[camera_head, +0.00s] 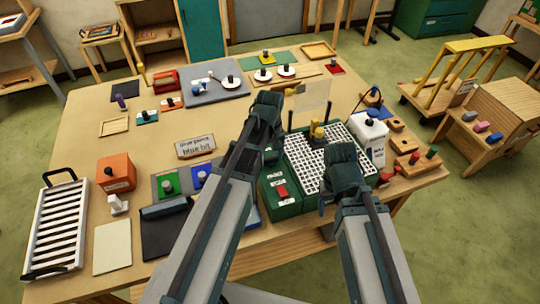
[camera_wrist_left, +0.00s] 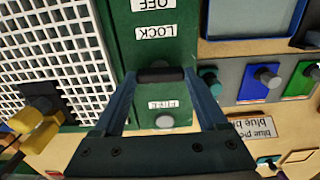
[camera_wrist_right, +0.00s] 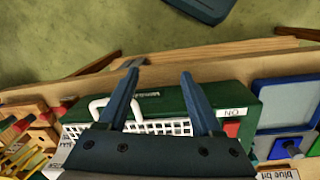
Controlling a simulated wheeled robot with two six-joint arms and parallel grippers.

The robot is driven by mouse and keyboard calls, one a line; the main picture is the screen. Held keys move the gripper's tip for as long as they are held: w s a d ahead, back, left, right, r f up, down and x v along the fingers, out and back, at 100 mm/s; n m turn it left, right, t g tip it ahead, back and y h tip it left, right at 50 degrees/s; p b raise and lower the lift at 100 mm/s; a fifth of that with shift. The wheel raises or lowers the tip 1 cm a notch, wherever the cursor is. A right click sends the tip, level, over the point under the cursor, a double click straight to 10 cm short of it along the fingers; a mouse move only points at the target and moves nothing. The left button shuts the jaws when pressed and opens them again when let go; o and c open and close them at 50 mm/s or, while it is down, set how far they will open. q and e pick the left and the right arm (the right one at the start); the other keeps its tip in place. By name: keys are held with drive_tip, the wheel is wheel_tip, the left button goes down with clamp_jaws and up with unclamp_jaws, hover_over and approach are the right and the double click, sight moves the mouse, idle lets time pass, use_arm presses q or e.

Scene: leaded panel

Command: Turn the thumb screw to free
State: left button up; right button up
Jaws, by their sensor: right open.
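The thumb screw (camera_wrist_left: 160,76) is a dark bar on the green side strip (camera_wrist_left: 148,55) of the panel device, between the LOCK label (camera_wrist_left: 155,31) and the FREE label (camera_wrist_left: 163,105). A pale round stud (camera_wrist_left: 165,121) sits below FREE. My left gripper (camera_wrist_left: 159,72) has its fingertips at the two ends of the bar, which fills the gap; I cannot tell how firmly they touch. In the head view my left arm hides the screw. My right gripper (camera_wrist_right: 160,74) is open and empty above the device's white grid (camera_head: 308,152), near a white handle (camera_wrist_right: 112,106).
A red switch (camera_head: 282,191) is on the green strip. Yellow knobs (camera_head: 317,131) and a clear upright plate (camera_head: 312,97) stand by the grid. A white box (camera_head: 369,136) stands at its right. A blue bit sign (camera_head: 196,146) and coloured knob blocks (camera_head: 167,184) lie left of my left arm.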

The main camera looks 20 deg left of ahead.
use_arm(q)
drive_tip(key=c, duration=0.5)
drive_tip(key=shift+o, duration=0.2)
drive_tip(key=m, duration=0.3)
drive_tip(key=shift+m, duration=0.4)
drive_tip(key=m, duration=0.3)
drive_tip(key=shift+m, duration=0.3)
drive_tip(key=m, duration=1)
drive_tip(key=shift+m, duration=0.3)
